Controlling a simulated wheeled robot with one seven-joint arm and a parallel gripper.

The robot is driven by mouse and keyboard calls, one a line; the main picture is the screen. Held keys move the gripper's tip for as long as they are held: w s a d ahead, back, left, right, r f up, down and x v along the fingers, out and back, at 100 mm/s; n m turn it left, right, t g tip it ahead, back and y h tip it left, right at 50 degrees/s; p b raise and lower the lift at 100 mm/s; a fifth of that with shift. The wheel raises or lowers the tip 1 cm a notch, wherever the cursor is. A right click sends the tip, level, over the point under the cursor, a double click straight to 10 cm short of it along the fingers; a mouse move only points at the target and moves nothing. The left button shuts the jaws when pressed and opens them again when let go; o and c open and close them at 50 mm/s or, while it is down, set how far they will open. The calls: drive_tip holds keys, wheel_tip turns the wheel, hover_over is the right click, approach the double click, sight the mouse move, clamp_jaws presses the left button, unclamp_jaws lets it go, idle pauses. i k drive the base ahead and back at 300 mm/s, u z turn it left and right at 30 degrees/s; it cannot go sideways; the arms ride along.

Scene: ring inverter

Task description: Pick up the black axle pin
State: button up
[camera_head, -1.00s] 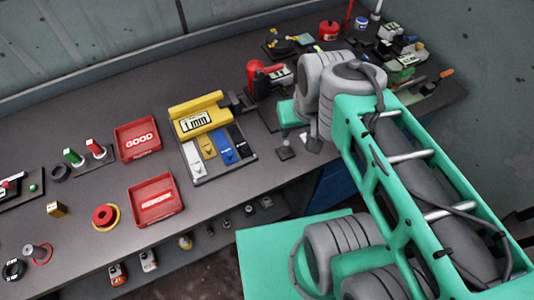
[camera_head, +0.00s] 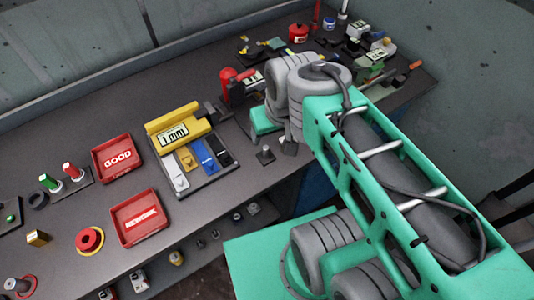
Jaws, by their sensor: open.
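A small dark upright pin on a square foot (camera_head: 265,155) stands on the grey bench, right of the yellow gauge; it looks like the black axle pin, but it is too small to be sure. My gripper (camera_head: 289,147) is just right of it, below the grey wrist, and mostly hidden behind my arm. What shows of it is small and dark, apart from the pin, with nothing seen held in it.
A yellow gauge (camera_head: 180,125) with a block tray (camera_head: 205,187) lies left of the pin. Red GOOD (camera_head: 117,158) and REWORK (camera_head: 140,217) trays are further left. Bare bench lies around the pin.

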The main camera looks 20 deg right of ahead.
sight(265, 157)
drive_tip(key=z, duration=1.05)
drive_tip(key=k, duration=1.3)
drive_tip(key=u, duration=1.4)
drive_tip(key=i, duration=0.5)
drive_tip(key=u, duration=0.1)
